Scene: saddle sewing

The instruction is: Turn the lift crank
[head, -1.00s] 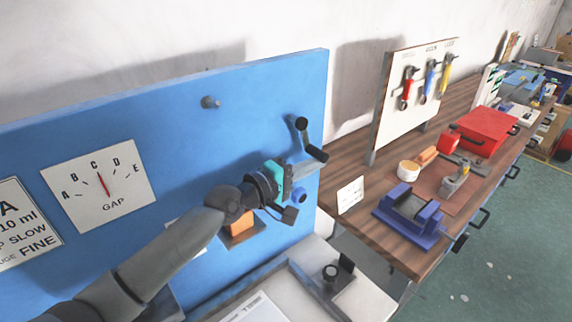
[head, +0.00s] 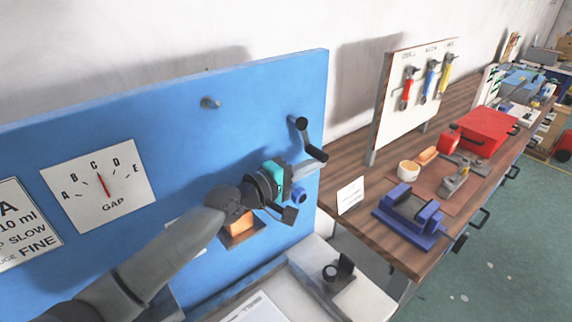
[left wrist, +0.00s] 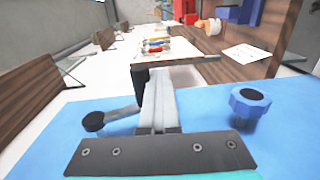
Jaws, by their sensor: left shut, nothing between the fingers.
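The lift crank (head: 308,139) is mounted near the right edge of the blue panel (head: 150,110). Its black handle sticks out from the panel, below and right of the hub. My left gripper (head: 314,169) is shut and empty, its fingertips just below the handle. In the left wrist view the closed grey fingers (left wrist: 158,103) lie close to the right of the black handle (left wrist: 141,82) and partly cover it. I cannot tell whether they touch. The crank's arm runs left to its round black hub (left wrist: 93,121). My right gripper is out of view.
A blue knob (head: 299,196) sits on the panel under my left gripper; it also shows in the left wrist view (left wrist: 249,101). A GAP dial (head: 101,183) is at left. A wooden bench (head: 352,168) with a blue vise (head: 410,218) stands at right.

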